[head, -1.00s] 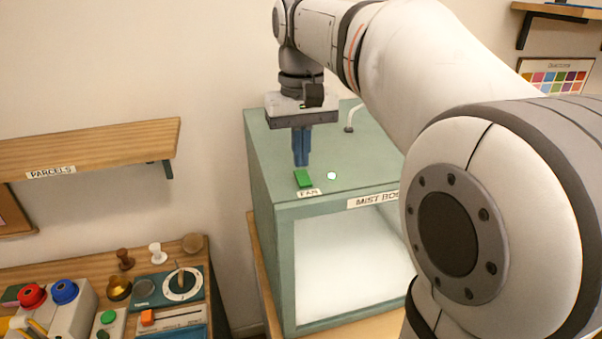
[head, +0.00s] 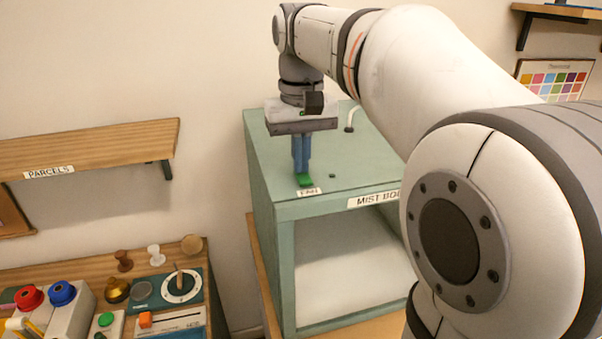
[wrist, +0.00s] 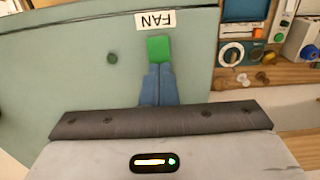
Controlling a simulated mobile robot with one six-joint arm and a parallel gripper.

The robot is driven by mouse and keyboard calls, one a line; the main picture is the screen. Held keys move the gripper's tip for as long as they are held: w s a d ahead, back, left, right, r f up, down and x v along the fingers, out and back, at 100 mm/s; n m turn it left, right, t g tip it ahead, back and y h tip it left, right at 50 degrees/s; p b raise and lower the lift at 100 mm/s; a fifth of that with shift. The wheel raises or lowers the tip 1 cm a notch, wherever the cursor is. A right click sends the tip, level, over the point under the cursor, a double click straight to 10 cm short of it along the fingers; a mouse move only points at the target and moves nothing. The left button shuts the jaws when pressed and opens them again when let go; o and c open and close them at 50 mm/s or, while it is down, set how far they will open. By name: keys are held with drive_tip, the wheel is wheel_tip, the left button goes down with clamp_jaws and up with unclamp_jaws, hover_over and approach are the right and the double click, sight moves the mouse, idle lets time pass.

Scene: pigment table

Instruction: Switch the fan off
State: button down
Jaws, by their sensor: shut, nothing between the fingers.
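The green fan switch (head: 305,182) is on top of the mist booth (head: 262,150), by the FAN label (head: 309,192). It also shows in the wrist view (wrist: 158,48), just beyond my fingertips. My gripper (head: 302,172) points down with its blue fingers together and empty, and its tips are at the switch, seemingly touching its rear part. A small round lamp (head: 332,176) to the right of the switch is dark. It also looks dark in the wrist view (wrist: 112,58). The inside of the booth (head: 350,250) looks clear, with a pale floor.
A bent pipe (head: 351,118) stands on the booth top behind my gripper. At lower left, a wooden bench (head: 200,262) holds buttons, a dial and small knobs. A PARCELS shelf (head: 90,150) is on the left wall. The booth top around the switch is otherwise clear.

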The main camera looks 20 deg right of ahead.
wheel_tip(320, 180, up, 7)
drive_tip(key=p, duration=0.6)
drive_tip(key=shift+f, duration=0.1)
idle(0.3)
drive_tip(key=shift+s, duration=0.1)
